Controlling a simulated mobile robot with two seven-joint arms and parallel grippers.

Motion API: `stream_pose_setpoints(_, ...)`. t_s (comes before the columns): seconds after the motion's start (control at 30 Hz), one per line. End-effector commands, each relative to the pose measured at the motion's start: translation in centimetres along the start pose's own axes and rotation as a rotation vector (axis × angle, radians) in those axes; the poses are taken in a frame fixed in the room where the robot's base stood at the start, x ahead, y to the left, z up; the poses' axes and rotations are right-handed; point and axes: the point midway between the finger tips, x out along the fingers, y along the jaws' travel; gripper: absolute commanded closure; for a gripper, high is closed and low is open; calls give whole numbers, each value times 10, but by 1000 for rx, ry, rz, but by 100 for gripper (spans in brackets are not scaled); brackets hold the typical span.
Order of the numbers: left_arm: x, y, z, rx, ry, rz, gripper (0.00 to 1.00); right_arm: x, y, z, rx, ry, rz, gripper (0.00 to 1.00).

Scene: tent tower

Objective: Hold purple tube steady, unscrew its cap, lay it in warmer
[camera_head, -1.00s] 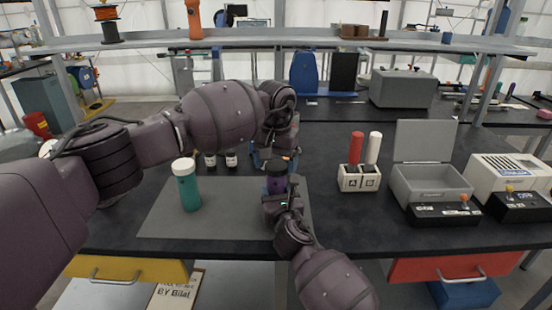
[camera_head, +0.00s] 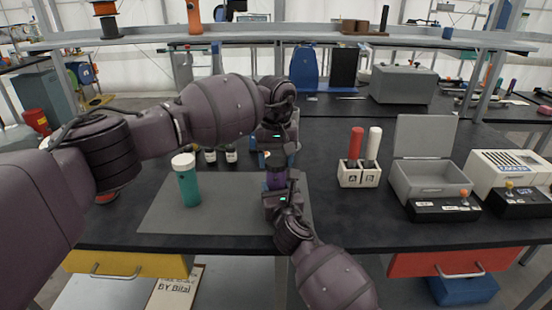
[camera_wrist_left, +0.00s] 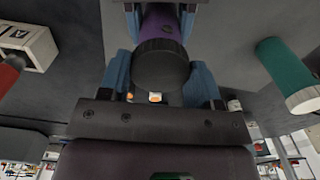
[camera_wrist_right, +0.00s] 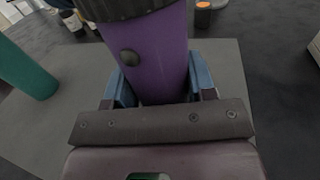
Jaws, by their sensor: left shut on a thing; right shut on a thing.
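The purple tube (camera_head: 276,180) stands upright above the grey mat, with its dark ribbed cap (camera_wrist_left: 160,66) on top. My right gripper (camera_wrist_right: 158,92) is shut on the tube's purple body from the front. My left gripper (camera_wrist_left: 162,82) is shut on the cap from behind, its blue fingers on both sides. The cap's lower edge also shows in the right wrist view (camera_wrist_right: 125,8). I cannot tell how far the cap is turned. The warmer appears to be the grey box (camera_head: 430,186) with its lid raised, at the right.
A teal tube with a white cap (camera_head: 188,184) stands on the mat (camera_head: 232,215) at left. Small dark bottles (camera_head: 231,155) stand behind it. A white vented device (camera_head: 512,176) is at far right.

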Motion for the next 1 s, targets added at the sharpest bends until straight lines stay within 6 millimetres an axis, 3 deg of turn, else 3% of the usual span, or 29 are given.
stream_pose_setpoints(1.0, -1, 0, 0, -1488, 1, 0, 71, 0, -1, 0, 1, 1, -1, 100)
